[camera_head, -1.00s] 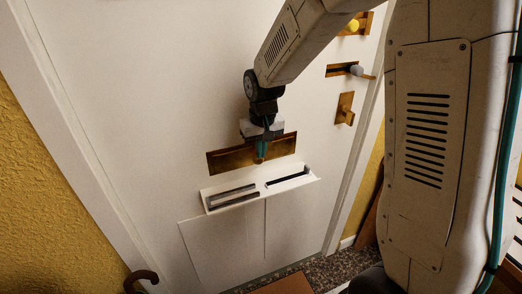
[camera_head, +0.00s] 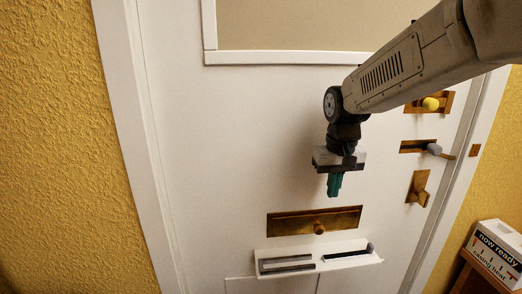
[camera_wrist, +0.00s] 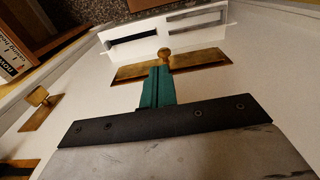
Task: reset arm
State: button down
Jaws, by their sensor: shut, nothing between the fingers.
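My gripper (camera_head: 334,186) hangs in front of the white door (camera_head: 250,130), above the brass letter plate (camera_head: 290,223). Its teal fingers are together with nothing between them. In the wrist view the teal fingers (camera_wrist: 157,88) point toward the brass plate (camera_wrist: 200,64) and its round knob (camera_wrist: 164,54). In the head view a clear gap shows between the fingertips and the plate. My arm reaches in from the upper right.
A white slotted tray (camera_head: 318,259) projects below the plate. Brass fittings line the door's right side: a yellow knob (camera_head: 431,103), a lever handle (camera_head: 434,149) and a turn knob (camera_head: 419,188). A printed box (camera_head: 495,254) stands at the lower right. A yellow wall (camera_head: 55,150) is at left.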

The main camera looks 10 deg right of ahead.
jog(key=s+d+r, duration=0.1)
jog(key=s, duration=1.2)
jog(key=s+d+r, duration=0.1)
jog(key=s, duration=1.3)
jog(key=shift+r+t, duration=0.35)
jog(key=shift+t, duration=0.05)
jog(key=shift+d, duration=0.1)
